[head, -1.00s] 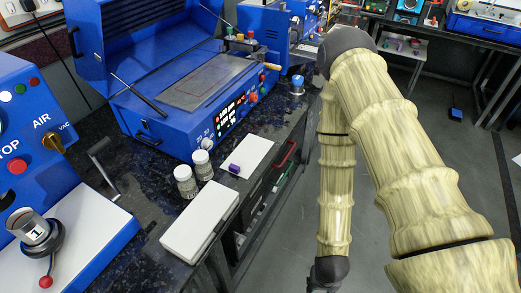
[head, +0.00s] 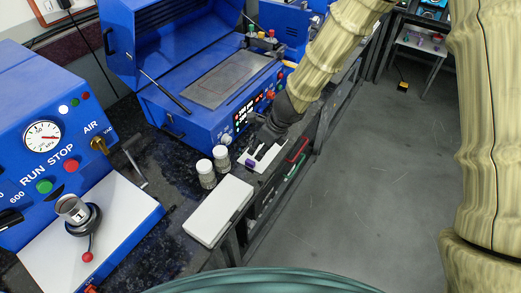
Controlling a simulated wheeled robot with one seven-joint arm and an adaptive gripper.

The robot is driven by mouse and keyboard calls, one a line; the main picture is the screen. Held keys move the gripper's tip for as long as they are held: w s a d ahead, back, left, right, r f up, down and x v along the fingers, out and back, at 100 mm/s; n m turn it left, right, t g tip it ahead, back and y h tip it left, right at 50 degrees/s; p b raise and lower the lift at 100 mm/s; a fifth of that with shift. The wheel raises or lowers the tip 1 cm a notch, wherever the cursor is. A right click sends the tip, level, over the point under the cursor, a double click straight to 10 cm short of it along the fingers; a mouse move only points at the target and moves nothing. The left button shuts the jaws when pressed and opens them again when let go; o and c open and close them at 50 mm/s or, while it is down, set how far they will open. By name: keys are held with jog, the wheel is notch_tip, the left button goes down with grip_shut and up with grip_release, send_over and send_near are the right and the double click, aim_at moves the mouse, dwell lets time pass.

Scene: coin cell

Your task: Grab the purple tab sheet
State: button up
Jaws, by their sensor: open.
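The white sheet (head: 263,167) with a purple tab (head: 249,162) lies on the dark bench, near its front edge, in front of the blue machine. My gripper (head: 259,154) reaches down from the upper right and is right over the sheet, its dark fingers covering part of it. The fingers are apart and hold nothing that I can see. I cannot tell whether the fingertips touch the sheet.
Two capped jars (head: 206,173) stand left of the sheet. A closed white case (head: 218,210) lies nearer. The blue machine (head: 215,122) with an open lid is behind. A blue press with a gauge (head: 45,140) is at left. Open floor lies right of the bench.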

jog(key=b, duration=0.2)
send_over(250, 161)
jog(key=s+d, duration=0.2)
jog(key=shift+w+f, duration=0.2)
jog(key=shift+f, duration=2.25)
jog(key=shift+p+x, duration=0.35)
jog(key=shift+x, duration=2.3)
jog(key=shift+c, duration=0.5)
grip_shut()
